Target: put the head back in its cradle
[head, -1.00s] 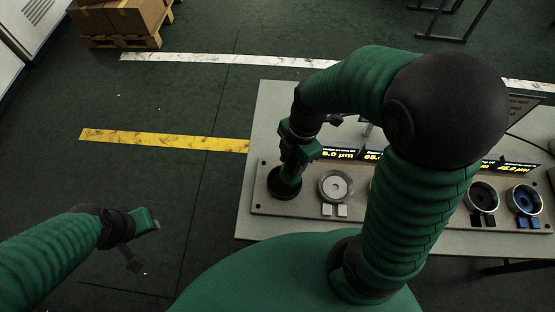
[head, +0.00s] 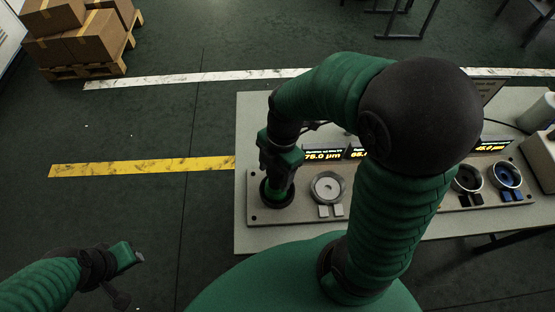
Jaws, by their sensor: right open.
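My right gripper (head: 278,182) points down at the leftmost dark round cradle (head: 277,203) on the grey panel. It is open. A green piece (head: 275,190), seemingly the head, shows at its fingertips and stands in or just over the cradle; the gripper hides much of it, so I cannot tell if it is fully seated. My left gripper (head: 130,273) is over the floor at lower left, away from the table, with nothing seen in it; its jaw opening is unclear.
On the panel to the right are a silver round cradle (head: 328,187), a black one (head: 468,178) and a blue one (head: 505,176). Lit displays (head: 322,156) stand behind. My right arm hides the panel's middle. A pallet of boxes (head: 85,35) stands far left; the floor between is clear.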

